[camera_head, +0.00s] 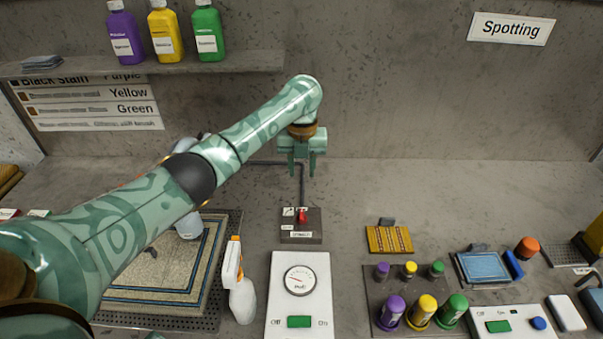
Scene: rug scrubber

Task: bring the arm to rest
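My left arm (130,215) comes in from the left and reaches up across the middle of the view. My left gripper (301,168) points down at the back of the counter, with its two fingers apart and nothing between them. It hangs in front of the grey wall, above a small switch box (313,236) with a red lever in the picture. My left forearm hides part of the rug (165,270) and things behind it. My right gripper does not show.
Purple, yellow and green bottles sit on a dark tray (380,285) at right. A shelf (250,62) with bottles is on the wall. Counter right of the gripper is clear.

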